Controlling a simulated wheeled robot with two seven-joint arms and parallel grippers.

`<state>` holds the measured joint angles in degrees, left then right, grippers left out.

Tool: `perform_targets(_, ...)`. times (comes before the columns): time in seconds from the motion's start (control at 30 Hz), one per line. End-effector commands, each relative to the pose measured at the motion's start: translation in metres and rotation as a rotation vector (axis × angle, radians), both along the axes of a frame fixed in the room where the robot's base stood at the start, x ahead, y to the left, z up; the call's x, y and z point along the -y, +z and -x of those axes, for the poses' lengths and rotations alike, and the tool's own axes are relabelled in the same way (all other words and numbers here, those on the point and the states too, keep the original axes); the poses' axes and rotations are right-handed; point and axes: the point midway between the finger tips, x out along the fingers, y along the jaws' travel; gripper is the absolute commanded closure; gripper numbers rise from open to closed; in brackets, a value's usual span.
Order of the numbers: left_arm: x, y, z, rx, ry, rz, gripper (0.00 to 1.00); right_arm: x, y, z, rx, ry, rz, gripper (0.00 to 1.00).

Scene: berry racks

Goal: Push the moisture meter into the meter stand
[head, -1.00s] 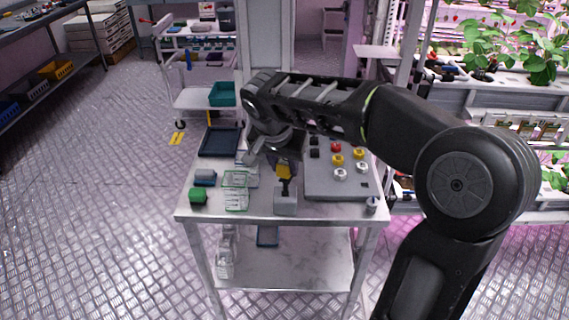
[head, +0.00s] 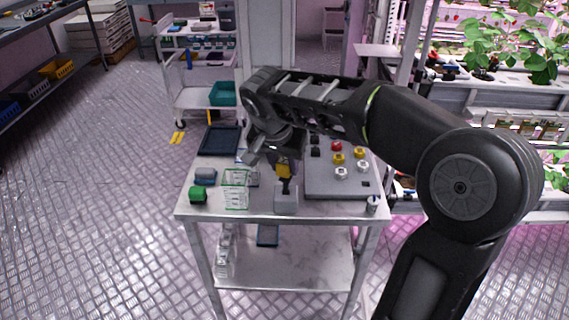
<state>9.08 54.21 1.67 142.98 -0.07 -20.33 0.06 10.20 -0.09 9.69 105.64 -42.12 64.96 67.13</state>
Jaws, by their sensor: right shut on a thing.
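The moisture meter (head: 284,170) has a yellow body with a dark lower part and is upright. My right gripper (head: 283,160) is shut on its upper part; the fingertips are partly hidden by the wrist. The meter stand (head: 286,203) is a small grey block near the front edge of the table. The meter's dark lower end is at the top of the stand; I cannot tell how deep it sits. My left gripper is not in view.
A grey panel with colored knobs (head: 330,190) lies close on the right.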

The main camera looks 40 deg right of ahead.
Motion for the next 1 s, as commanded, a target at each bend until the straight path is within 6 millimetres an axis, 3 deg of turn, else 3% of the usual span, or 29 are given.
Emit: perform_targets(1.0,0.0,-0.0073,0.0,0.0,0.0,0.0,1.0,0.0001,-0.0038,-0.0001,0.001,0.0,0.001,1.0)
